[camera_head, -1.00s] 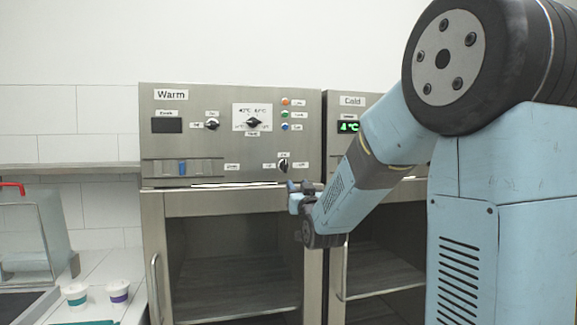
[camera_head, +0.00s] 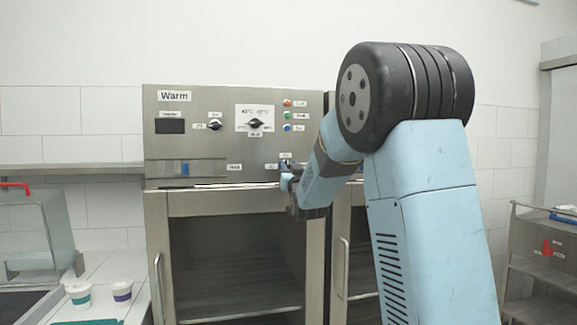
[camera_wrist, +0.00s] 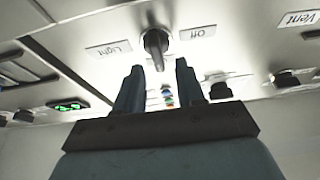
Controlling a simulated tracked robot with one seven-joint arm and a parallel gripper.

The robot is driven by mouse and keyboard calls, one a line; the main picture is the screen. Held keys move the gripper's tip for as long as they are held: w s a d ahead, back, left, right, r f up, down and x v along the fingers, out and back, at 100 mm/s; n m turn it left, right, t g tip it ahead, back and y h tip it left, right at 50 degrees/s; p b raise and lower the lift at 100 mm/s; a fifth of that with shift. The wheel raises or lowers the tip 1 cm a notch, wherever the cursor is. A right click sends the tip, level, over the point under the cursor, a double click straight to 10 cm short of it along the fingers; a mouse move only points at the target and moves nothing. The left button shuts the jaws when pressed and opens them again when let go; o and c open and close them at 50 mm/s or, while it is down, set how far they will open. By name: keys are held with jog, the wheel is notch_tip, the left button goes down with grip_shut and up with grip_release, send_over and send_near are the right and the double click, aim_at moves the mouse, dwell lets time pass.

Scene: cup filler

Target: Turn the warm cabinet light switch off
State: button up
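The light switch is a dark rotary knob (camera_wrist: 155,45) on the metal panel in the wrist view, between upside-down labels "Light" and "Off". Its grip points down in that picture, toward neither of those labels. My gripper (camera_wrist: 159,66) is open, with a finger on each side of the knob's lower end; contact cannot be told. In the head view, my gripper (camera_head: 285,172) is at the lower right of the warm cabinet's panel (camera_head: 215,145) and mostly covers the switch.
A temperature dial (camera_head: 255,124), another knob (camera_head: 214,125) and coloured buttons (camera_head: 287,115) are on the panel. The warm cabinet's open compartment (camera_head: 240,260) is below. Two cups (camera_head: 121,290) stand on the left counter. A shelf cart (camera_head: 545,255) stands at right.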

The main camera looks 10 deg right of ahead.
jog(key=shift+x, duration=1.25)
grip_shut()
